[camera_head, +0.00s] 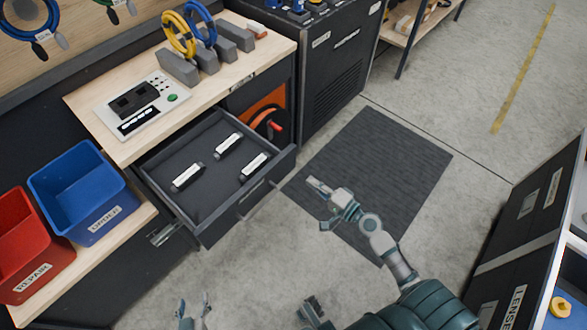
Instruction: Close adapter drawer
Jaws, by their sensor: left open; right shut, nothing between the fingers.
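The adapter drawer (238,207) is pulled out from under the wooden worktop. Its dark tray holds three small black adapters with white labels: one at the left (187,177), one at the back (228,145) and one at the right (254,166). My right gripper (318,204) is to the right of the drawer front, over the dark floor mat, apart from the drawer. It is shut with nothing in it. My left gripper (194,303) is at the bottom edge, below the drawer in the picture. It is open and empty, and only its fingers show.
A blue bin (82,190) and a red bin (30,245) stand left of the drawer. A control panel (141,104) and cable holders sit on the worktop (100,90). A black cabinet (325,70) stands behind at right. The floor mat (380,160) is clear.

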